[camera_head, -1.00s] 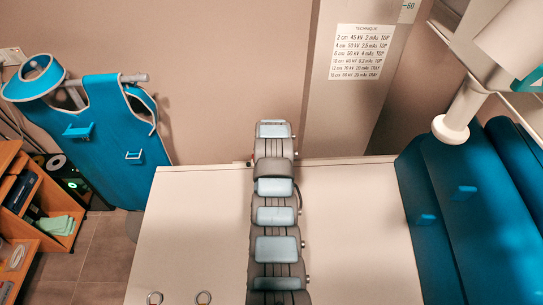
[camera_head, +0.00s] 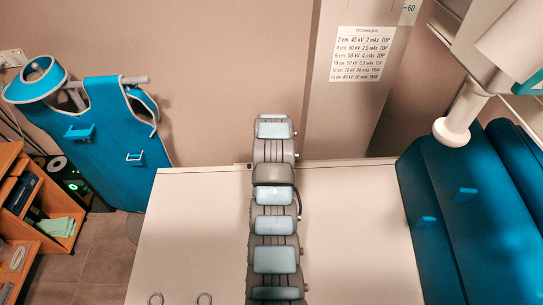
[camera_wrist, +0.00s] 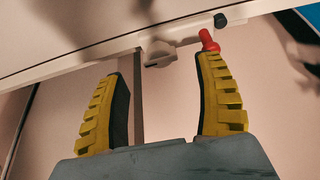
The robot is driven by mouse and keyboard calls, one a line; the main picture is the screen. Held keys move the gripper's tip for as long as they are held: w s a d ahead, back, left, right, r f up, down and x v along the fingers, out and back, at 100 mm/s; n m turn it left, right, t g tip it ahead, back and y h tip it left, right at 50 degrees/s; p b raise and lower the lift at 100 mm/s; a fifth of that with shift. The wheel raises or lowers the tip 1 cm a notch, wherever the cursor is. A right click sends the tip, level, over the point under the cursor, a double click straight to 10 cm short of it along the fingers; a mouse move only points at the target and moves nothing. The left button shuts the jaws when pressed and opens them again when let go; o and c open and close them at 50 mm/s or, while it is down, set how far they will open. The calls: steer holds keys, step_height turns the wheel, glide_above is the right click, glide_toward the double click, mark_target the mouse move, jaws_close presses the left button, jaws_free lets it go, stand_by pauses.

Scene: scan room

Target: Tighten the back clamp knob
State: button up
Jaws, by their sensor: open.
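In the wrist view my gripper (camera_wrist: 161,64) is open, with its two yellow ribbed fingers apart and nothing between them. A pale grey knob-like part (camera_wrist: 159,54) shows just beyond the gap between the fingertips, under a light rail (camera_wrist: 90,57); it looks like the clamp knob, but I cannot be sure. A red handle (camera_wrist: 208,40) sits at the right fingertip; I cannot tell whether they touch. A black round end (camera_wrist: 220,20) lies beyond it. In the head view my arm hides the gripper and the clamp.
The white table (camera_head: 195,230) has bare room on both sides of my arm. Blue cushions (camera_head: 475,210) stand at the right, below a white overhead device (camera_head: 455,130). A blue apron (camera_head: 120,135) hangs at the left by a wooden shelf (camera_head: 40,215). A wall post (camera_head: 345,110) stands behind.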

steer(key=shift+v, duration=1.8)
steer(key=shift+s+d, duration=0.1)
